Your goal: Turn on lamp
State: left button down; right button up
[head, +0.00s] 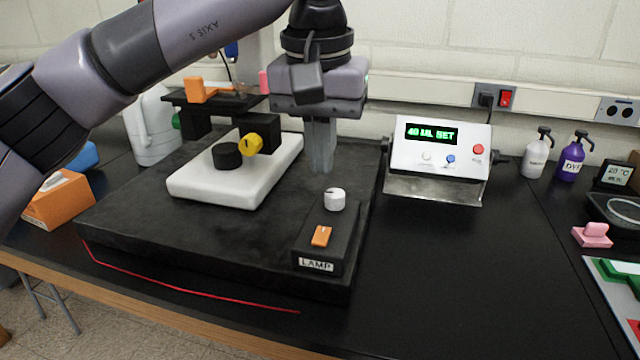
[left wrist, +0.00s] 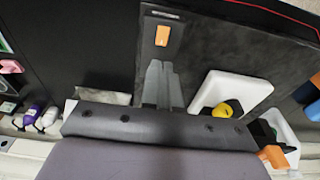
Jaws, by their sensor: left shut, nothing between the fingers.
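The lamp control box (head: 345,240) sits at the front right corner of a black base. It carries an orange rocker switch (head: 321,236), a white knob (head: 335,199) and a "LAMP" label (head: 316,265). My left gripper (head: 319,168) points down, shut and empty, behind the knob and apart from the switch. In the left wrist view the shut fingers (left wrist: 160,66) point toward the orange switch (left wrist: 162,35), with a gap between. The knob is not visible there. Whether the lamp is lit I cannot tell. My right gripper is not in view.
A white stage (head: 205,187) with black and yellow knobs stands on the black base (head: 150,225), left of my gripper. A white device with a green display (head: 440,160) stands to the right. Bottles (head: 570,160) are farther right.

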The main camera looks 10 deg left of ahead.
aim_at(325, 227)
pick_arm(q)
jog(key=shift+s+r, duration=0.1)
jog(key=shift+r, duration=1.3)
jog(key=shift+s+a+t+b, duration=0.2)
jog(key=shift+s+t+b, duration=0.55)
jog(key=shift+t+b, duration=0.4)
jog(key=x, duration=1.3)
jog(key=shift+s+f+p, duration=0.15)
jog(key=shift+s+p, duration=0.15)
jog(key=shift+p, duration=0.05)
jog(key=shift+f, duration=0.45)
